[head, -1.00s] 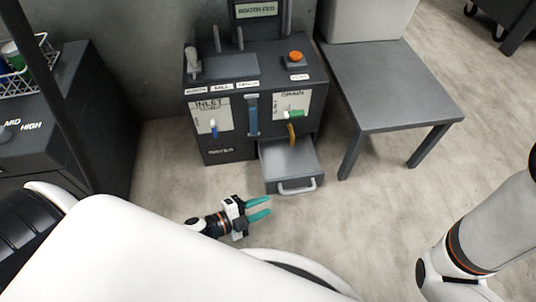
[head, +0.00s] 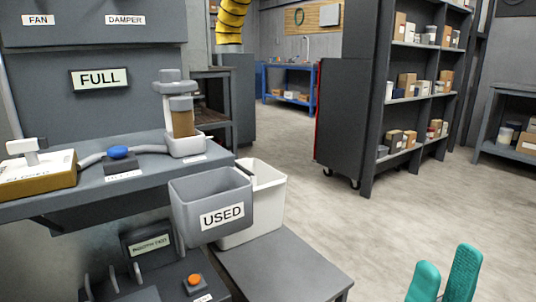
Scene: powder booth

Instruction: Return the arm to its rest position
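My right gripper (head: 445,278) shows at the bottom right of the head view. Only its two teal fingers are in the picture, pointing up. They stand apart with a narrow gap and nothing between them. The rest of that arm is below the frame. My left gripper is out of view.
A grey bin labelled USED (head: 187,209) and a white bin (head: 266,198) are at centre left, above a grey table (head: 290,262). A counter (head: 110,190) with a FULL sign (head: 99,78) is left. Shelving (head: 369,130) stands behind. Open floor (head: 400,222) lies at centre right.

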